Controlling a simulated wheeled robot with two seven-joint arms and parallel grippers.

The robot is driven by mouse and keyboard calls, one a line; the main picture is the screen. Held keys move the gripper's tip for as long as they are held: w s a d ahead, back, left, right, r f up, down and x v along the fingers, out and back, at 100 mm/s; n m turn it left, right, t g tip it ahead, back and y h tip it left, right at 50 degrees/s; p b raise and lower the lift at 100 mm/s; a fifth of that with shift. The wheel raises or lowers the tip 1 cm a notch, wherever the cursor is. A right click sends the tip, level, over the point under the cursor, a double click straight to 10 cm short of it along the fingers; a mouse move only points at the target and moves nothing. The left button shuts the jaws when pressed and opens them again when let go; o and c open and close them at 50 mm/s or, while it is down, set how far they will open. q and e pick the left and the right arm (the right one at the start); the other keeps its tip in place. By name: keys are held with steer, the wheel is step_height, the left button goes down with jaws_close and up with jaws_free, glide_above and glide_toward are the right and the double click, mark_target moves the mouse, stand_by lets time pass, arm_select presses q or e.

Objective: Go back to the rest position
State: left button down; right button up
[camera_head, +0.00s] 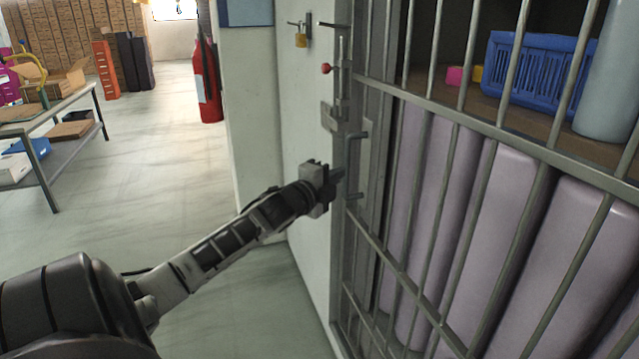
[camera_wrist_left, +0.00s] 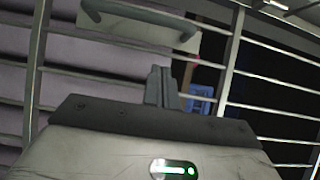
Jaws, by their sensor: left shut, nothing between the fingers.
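My left arm reaches in from the lower left in the head view. My left gripper (camera_head: 338,176) is shut and empty, close to the handle (camera_head: 355,165) of a barred metal gate (camera_head: 480,118). I cannot tell whether the fingers touch the handle. In the left wrist view the shut fingers (camera_wrist_left: 161,87) point at the gate bars, with a pale handle plate (camera_wrist_left: 140,22) just beyond them. My right gripper is not in view.
Behind the bars are tall lilac padded shapes (camera_head: 490,225), a blue basket (camera_head: 540,70) and a grey cylinder (camera_head: 607,75). A red extinguisher (camera_head: 207,85) and a workbench (camera_head: 75,130) stand left, with open floor between.

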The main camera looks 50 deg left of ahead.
arm_select(q)
steer(key=s, duration=0.3)
steer(key=s+d, duration=0.1)
steer(key=s, duration=0.1)
steer(key=s+d+f+n+g+h, duration=0.2)
steer(key=s+d+f+n, duration=0.15)
steer(key=d+f, duration=0.55)
steer(key=s+d+f+n+g+h, duration=0.1)
steer(key=s+d+f+n+g, duration=0.15)
steer(key=s+d+f, duration=0.45)
steer(key=s+d+f+n+g+h, duration=0.1)
steer(key=s+d+f+n, duration=0.2)
steer(key=d, duration=0.7)
steer(key=s+d+f+n+g+h, duration=0.1)
steer(key=s+d+f+n, duration=0.3)
steer(key=d, duration=0.6)
step_height(320, 180, down, 2)
steer(key=shift+s+f+g+h, duration=0.1)
steer(key=shift+s+g+h, duration=0.25)
steer(key=shift+s+h, duration=0.55)
